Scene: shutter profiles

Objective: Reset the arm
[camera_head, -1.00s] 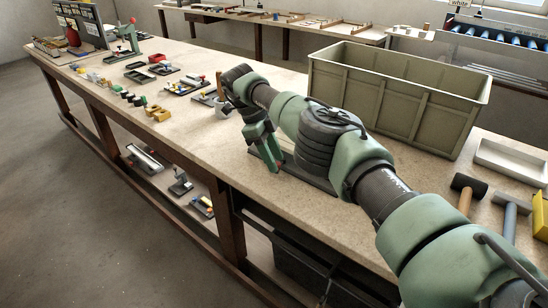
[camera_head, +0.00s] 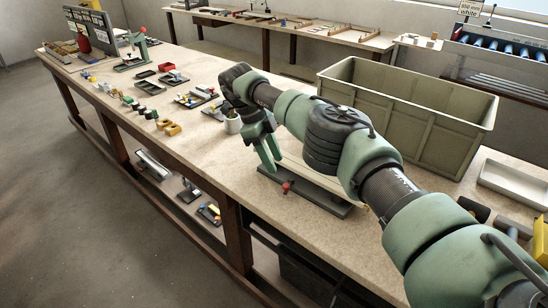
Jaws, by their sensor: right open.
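My right arm reaches in from the lower right over the long workbench (camera_head: 225,170). My right gripper (camera_head: 270,165) has green fingers pointing down. It is open, with nothing seen between its fingers. It hangs over the near left end of a dark flat fixture (camera_head: 325,198) that carries a pale strip and a small red knob (camera_head: 286,187). The arm hides part of the fixture. My left gripper does not show.
A large olive crate (camera_head: 405,115) stands behind my right arm. A white tray (camera_head: 514,183) and a yellow object (camera_head: 541,240) lie at the right. A pale cup (camera_head: 232,123) stands just behind the gripper. Small trays and parts cover the far left of the bench.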

